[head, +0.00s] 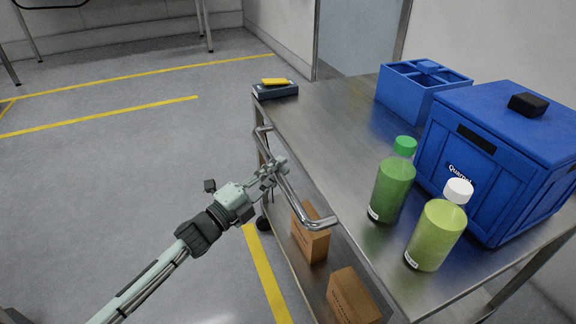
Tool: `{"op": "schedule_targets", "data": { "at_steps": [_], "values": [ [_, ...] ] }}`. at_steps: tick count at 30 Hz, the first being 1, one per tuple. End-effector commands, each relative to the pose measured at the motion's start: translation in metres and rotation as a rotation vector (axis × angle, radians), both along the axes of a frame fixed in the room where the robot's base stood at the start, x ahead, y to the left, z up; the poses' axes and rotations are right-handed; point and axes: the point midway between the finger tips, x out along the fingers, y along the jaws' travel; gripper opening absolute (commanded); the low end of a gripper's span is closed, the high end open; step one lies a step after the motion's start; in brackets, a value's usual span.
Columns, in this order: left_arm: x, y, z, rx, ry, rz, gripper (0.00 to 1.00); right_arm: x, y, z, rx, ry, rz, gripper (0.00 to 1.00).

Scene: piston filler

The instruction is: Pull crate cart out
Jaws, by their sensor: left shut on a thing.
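The crate cart (318,128) is a steel trolley with a flat top and a lower shelf, filling the right half of the head view. A bent tubular handle (299,207) runs along its left end. My left gripper (276,170) is shut on this handle near its middle, with the arm reaching in from the lower left. The fingertips are partly hidden against the bar. My right gripper is not in view.
On the cart top stand a blue lidded crate (468,190), a blue divided crate (398,100), two green bottles (393,187) (437,235) and a dark box with a yellow item (275,88). Cardboard boxes (311,240) sit below. Open floor with yellow lines (130,85) lies left; a wall stands behind.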

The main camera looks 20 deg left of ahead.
Motion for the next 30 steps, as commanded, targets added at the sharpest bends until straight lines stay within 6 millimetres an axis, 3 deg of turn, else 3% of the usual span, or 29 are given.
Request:
{"op": "schedule_targets", "data": {
  "at_steps": [19,20,24,30],
  "values": [
    [-0.0088,0.0109,0.0000,0.001,0.001,0.004,0.00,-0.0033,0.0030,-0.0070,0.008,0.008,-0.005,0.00],
    [-0.0087,0.0108,0.0000,0.001,0.001,0.004,0.18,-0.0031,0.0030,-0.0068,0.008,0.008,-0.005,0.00],
    [-0.0087,0.0104,0.0000,0.000,0.000,0.003,0.36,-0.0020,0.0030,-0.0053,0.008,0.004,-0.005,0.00],
    [-0.0088,0.0098,0.0002,0.000,0.000,0.002,0.39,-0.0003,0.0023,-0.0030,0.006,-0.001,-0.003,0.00]
  ]
}}
